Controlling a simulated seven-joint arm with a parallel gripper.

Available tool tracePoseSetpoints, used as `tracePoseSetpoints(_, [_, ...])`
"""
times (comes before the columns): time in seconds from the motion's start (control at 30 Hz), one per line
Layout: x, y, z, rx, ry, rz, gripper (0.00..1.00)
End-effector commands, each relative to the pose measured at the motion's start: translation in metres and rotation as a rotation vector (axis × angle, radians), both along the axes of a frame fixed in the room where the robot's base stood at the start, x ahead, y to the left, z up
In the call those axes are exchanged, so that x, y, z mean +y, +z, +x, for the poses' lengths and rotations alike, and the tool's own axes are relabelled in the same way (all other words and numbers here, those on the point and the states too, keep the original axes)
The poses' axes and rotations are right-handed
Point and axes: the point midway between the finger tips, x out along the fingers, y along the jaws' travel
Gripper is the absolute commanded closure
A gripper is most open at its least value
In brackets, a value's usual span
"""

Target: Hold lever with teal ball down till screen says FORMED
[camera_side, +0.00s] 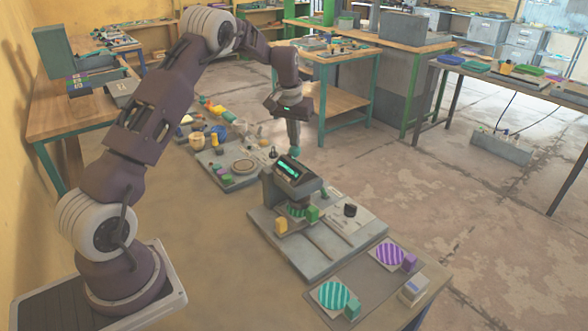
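The press (278,189) is a grey machine on a grey base board in the middle of the bench. Its tilted dark screen (289,169) shows a bright teal-green band; its text is too small to read. The lever's teal ball (295,152) shows just behind the top of the screen; the rest of the lever is hidden. My gripper (294,146) points down directly over the ball, its tip at or very near it. Contact is unclear. The fingers look like one narrow grey shape. A green striped plate (295,210) lies under the press head.
A yellow block (281,226) and a green block (313,213) stand beside the press. A teal striped disc (333,295) and a purple striped disc (389,254) lie on a grey mat in front. Another board (230,165) with small parts lies behind left.

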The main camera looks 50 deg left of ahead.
Motion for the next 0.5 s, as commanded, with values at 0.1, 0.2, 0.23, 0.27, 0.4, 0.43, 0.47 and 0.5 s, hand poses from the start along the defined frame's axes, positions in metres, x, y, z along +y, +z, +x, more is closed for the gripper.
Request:
tracePoseSetpoints(0.1, [-0.0002, -0.0035, 0.0024, 0.000, 0.000, 0.000, 1.00])
tracePoseSetpoints(0.2, [-0.0002, -0.0063, 0.0045, 0.000, 0.000, 0.000, 1.00])
tracePoseSetpoints(0.23, [-0.0002, -0.0068, 0.0049, 0.000, 0.000, 0.000, 1.00])
tracePoseSetpoints(0.27, [-0.0002, -0.0071, 0.0051, 0.000, 0.000, 0.000, 1.00])
tracePoseSetpoints(0.4, [-0.0001, -0.0070, 0.0050, 0.000, 0.000, 0.000, 1.00])
tracePoseSetpoints(0.43, [-0.0001, -0.0070, 0.0050, 0.000, 0.000, 0.000, 1.00])
tracePoseSetpoints(0.47, [-0.0001, -0.0069, 0.0050, 0.000, 0.000, 0.000, 1.00])
tracePoseSetpoints(0.5, [-0.0001, -0.0070, 0.0050, 0.000, 0.000, 0.000, 1.00])
